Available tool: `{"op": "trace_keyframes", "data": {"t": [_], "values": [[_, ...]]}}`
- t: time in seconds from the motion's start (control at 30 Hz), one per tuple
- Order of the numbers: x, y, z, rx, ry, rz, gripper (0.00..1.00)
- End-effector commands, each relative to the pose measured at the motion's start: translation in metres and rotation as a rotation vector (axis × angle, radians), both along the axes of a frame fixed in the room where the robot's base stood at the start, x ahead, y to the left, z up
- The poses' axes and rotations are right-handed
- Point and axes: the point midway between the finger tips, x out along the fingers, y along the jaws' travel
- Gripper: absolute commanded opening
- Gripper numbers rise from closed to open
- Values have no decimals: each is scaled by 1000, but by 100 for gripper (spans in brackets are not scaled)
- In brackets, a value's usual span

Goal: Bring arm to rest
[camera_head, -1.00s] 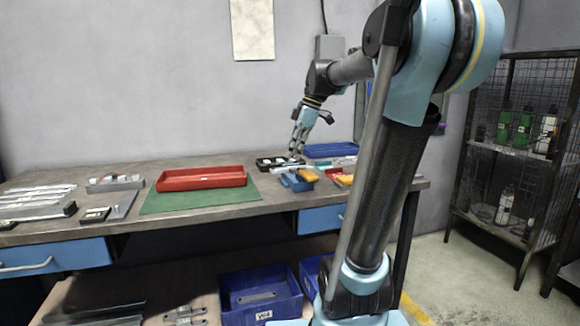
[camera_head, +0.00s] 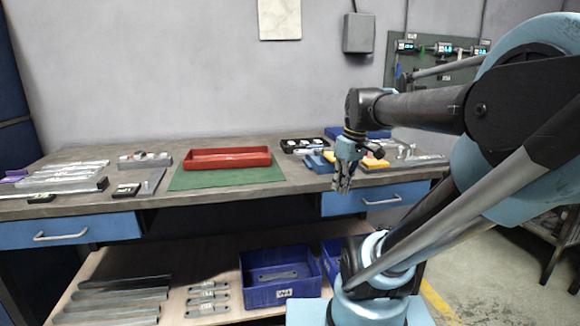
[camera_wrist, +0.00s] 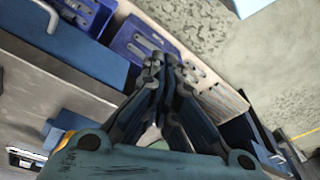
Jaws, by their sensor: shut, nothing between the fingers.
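My gripper (camera_head: 342,184) hangs in front of the workbench's front edge in the head view, pointing down. Its fingers are together with nothing between them. In the wrist view the gripper (camera_wrist: 160,62) shows its fingertips meeting, with the lower shelf and floor beyond. My arm reaches in from the right of the head view, its upper links raised and its forearm roughly level.
The workbench (camera_head: 230,203) holds a red tray (camera_head: 228,166) on a green mat (camera_head: 190,181). Metal parts lie at left. A blue bin (camera_head: 262,292) with a bracket stands on the lower shelf (camera_head: 185,270). Blue drawers (camera_head: 375,198) sit under the top. Floor shows at right.

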Motion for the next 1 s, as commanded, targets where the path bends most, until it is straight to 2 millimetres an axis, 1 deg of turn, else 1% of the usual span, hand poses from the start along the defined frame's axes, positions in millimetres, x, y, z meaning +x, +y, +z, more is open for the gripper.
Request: {"op": "trace_keyframes", "data": {"t": [0.03,0.2,0.3,0.43,0.5,0.6,1.0], "values": [[-12,-4,-16,-8,0,-68,0],[-44,-18,-66,-28,-6,-317,0],[-60,-25,-93,-35,-13,-448,0],[-75,-32,-120,-38,-24,-578,0],[-80,-34,-129,-39,-28,-623,0],[-83,-36,-135,-40,-31,-659,0],[-84,-37,-136,-40,-32,-668,0]]}}
